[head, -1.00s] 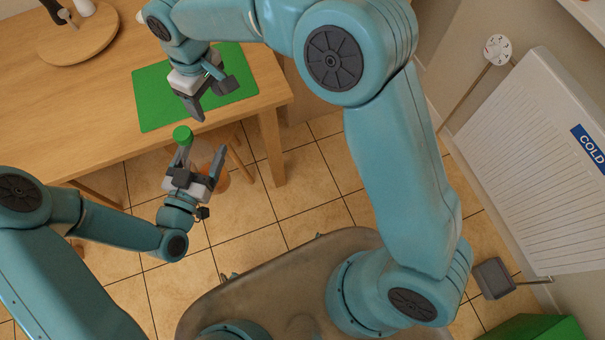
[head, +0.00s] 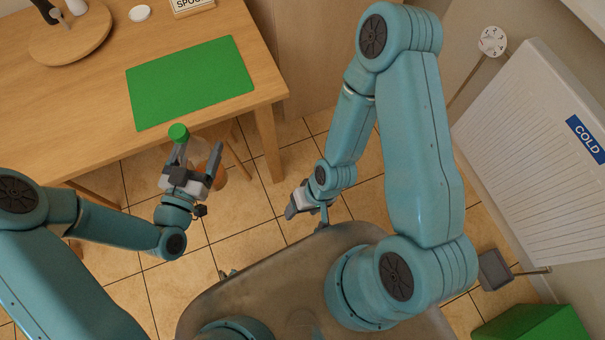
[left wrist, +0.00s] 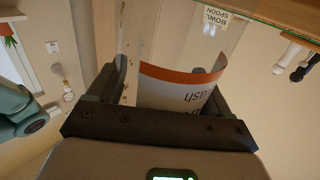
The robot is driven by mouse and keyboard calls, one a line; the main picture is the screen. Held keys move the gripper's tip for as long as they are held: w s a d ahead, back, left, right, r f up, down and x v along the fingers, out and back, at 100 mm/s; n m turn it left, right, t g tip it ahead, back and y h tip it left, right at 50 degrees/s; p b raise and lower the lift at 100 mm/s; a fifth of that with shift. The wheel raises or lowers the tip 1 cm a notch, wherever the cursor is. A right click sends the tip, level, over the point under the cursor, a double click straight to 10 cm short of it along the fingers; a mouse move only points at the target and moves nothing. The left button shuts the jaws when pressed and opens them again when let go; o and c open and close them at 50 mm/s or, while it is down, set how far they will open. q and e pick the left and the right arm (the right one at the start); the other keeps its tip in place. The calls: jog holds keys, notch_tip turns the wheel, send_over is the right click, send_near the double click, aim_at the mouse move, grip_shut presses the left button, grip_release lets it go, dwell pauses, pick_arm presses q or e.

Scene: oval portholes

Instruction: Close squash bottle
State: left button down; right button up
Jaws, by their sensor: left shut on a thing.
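My left gripper (head: 192,166) is shut on the squash bottle (head: 203,150), a clear bottle with orange contents in its lower part. A green cap (head: 179,133) sits at the bottle's top end; how tight it is cannot be told. In the left wrist view the bottle's orange and white label (left wrist: 180,90) shows between the fingers, and the cap is out of sight. The bottle is held in front of the table edge, above the floor. My right gripper (head: 292,211) is low, right of the bottle and well apart from it; its jaw opening is unclear.
The wooden table (head: 105,100) carries an empty green mat (head: 190,82), a round board (head: 70,45) with items on it, a white disc (head: 140,13) and a sign (head: 190,5). A radiator marked COLD (head: 540,150) and a green box (head: 532,325) are at right.

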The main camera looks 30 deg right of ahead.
pick_arm(q)
jog(key=w+a+r+n+t+y, duration=0.2)
jog(key=w+a+r+n+y, duration=0.1)
jog(key=a, duration=0.4)
jog(key=w+a+r+n+t+y, duration=0.2)
jog(key=w+a+r+n+y, duration=0.2)
jog(key=a+y, duration=0.4)
jog(key=shift+r+n+y, duration=0.3)
jog(key=shift+r+n, duration=0.2)
jog(key=shift+r, duration=0.15)
pick_arm(e)
jog(key=c, duration=0.4)
pick_arm(q)
jog(key=shift+a, duration=0.1)
pick_arm(e)
jog(key=shift+s+a, duration=0.1)
jog(key=shift+s, duration=0.05)
